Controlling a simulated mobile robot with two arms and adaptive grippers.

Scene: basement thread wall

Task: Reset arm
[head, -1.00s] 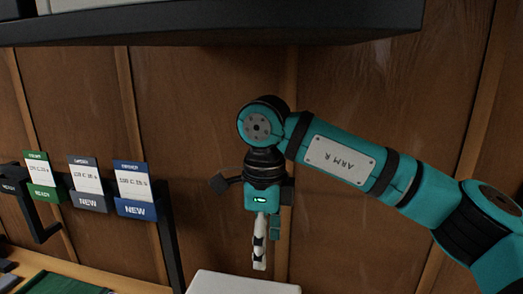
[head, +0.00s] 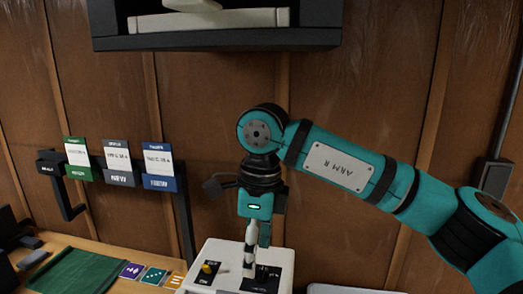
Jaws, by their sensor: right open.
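My right gripper (head: 252,262) hangs from my teal arm and points down, seen nearly edge-on. It appears empty, with its pale finger and a teal part below the wrist. Its tip overlaps the black plate (head: 273,282) on top of a white box (head: 222,252). I cannot tell whether the tip touches the plate or a small dark part on it. A yellow knob (head: 208,267) sits on another dark label at the box's left. My left gripper is out of view.
A dark shelf (head: 220,41) is on the wood wall above. Green, grey and blue tagged cards (head: 160,168) hang on a black rail at left. A green cloth (head: 75,270) and small coloured cards (head: 153,275) lie on the wooden bench.

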